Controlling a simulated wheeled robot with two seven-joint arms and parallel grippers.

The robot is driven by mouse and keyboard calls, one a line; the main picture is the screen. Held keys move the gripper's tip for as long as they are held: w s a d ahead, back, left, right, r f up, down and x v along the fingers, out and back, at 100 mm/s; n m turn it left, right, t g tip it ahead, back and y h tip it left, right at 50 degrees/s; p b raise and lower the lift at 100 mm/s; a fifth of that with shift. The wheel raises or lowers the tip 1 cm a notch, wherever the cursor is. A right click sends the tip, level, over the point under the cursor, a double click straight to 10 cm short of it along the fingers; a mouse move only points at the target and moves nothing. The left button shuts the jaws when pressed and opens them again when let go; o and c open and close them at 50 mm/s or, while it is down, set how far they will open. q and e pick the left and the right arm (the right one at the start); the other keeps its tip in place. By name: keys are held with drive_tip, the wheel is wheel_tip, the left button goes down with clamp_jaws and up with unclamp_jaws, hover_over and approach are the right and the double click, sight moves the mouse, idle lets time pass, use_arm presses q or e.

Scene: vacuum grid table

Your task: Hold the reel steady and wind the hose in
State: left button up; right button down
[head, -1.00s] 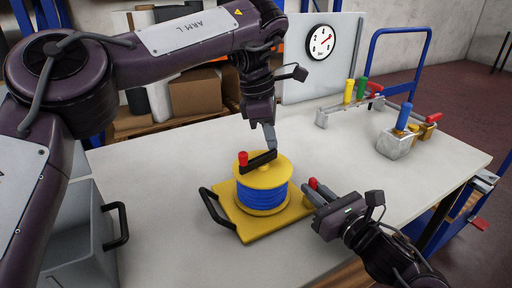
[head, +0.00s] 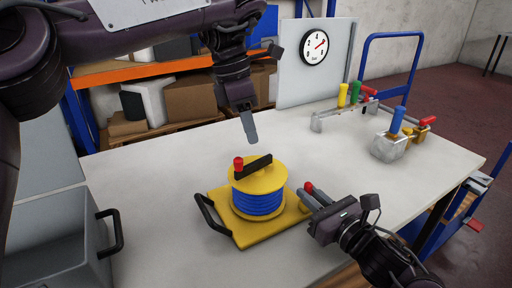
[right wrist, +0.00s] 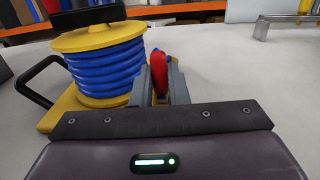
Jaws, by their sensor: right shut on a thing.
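The reel (head: 258,180) is a yellow drum wound with blue hose (head: 258,203). It stands upright on a yellow base plate (head: 262,236) with a black carry handle (head: 205,213). On top is a black crank (head: 255,166) with a red knob (head: 238,163). My left gripper (head: 249,128) hangs above and behind the crank, clear of it; its fingers line up, so their opening cannot be told. My right gripper (head: 308,197) is at the base's right side, shut on a red part (right wrist: 158,72) beside the drum. The fingers partly hide this part.
A metal bin (head: 60,240) with a black handle stands at the left. A manifold with coloured handles (head: 345,105) and a metal block with a blue handle (head: 392,145) are at the back right. A gauge panel (head: 316,65) stands behind.

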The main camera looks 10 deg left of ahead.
sight(257, 161)
use_arm(q)
drive_tip(key=s+r+n+t, duration=0.1)
drive_tip(key=s+r+n, duration=0.1)
drive_tip(key=s+a+r+n+t, duration=0.1)
drive_tip(key=s+r+n+t, duration=0.1)
drive_tip(key=s+n, duration=0.1)
drive_tip(key=shift+r, duration=0.1)
drive_tip(key=shift+s+r+n, duration=0.2)
drive_tip(key=shift+n, duration=0.1)
drive_tip(key=shift+t, duration=0.3)
drive_tip(key=x, duration=1.1)
drive_tip(key=shift+d+f, duration=0.2)
drive_tip(key=shift+f, duration=0.1)
clamp_jaws()
